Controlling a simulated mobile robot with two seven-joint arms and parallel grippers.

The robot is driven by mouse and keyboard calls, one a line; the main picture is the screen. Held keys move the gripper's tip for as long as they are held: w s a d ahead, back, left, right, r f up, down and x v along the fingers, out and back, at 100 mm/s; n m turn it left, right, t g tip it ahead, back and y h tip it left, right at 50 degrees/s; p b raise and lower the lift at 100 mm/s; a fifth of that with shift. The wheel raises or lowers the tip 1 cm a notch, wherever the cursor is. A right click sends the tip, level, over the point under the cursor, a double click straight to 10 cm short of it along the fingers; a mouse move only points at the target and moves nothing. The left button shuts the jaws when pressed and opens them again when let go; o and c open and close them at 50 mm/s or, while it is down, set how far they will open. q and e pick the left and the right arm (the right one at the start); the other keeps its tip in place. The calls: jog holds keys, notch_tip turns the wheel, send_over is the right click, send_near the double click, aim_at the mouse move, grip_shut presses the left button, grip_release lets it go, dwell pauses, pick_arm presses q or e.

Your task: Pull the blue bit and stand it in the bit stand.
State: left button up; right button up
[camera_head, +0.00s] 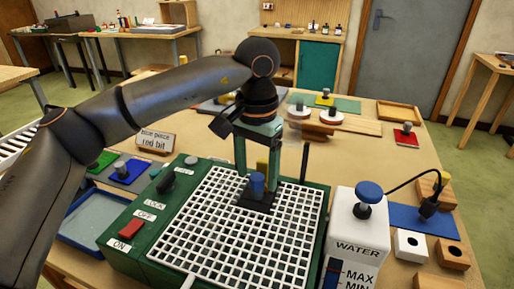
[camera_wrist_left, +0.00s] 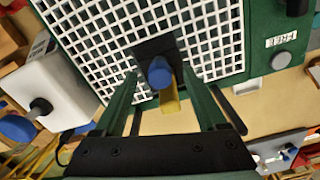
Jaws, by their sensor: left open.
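The blue bit (camera_head: 258,184) stands upright on a black square plate in the white grid of the green machine; it also shows in the left wrist view (camera_wrist_left: 159,72). My left gripper (camera_head: 257,172) is open above the grid, pointing down. In the left wrist view its fingers (camera_wrist_left: 160,75) lie one on each side of the blue bit, with no clear contact. A yellow upright piece (camera_wrist_left: 169,100) is close beside the bit. Blocks with a dark hole, one white (camera_head: 411,244) and one wooden (camera_head: 453,253), stand at the right; I cannot tell which is the bit stand. My right gripper is not in view.
A white water bottle (camera_head: 354,235) with a blue knob stands right of the machine. A corded black tool (camera_head: 430,207) rests by a blue mat. A sign (camera_head: 155,140) reads "blue piece red bit". A thin black rod (camera_head: 305,163) rises behind the grid.

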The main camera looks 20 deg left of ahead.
aim_at(257, 177)
pick_arm(q)
jog(key=shift+f, duration=1.6)
grip_shut()
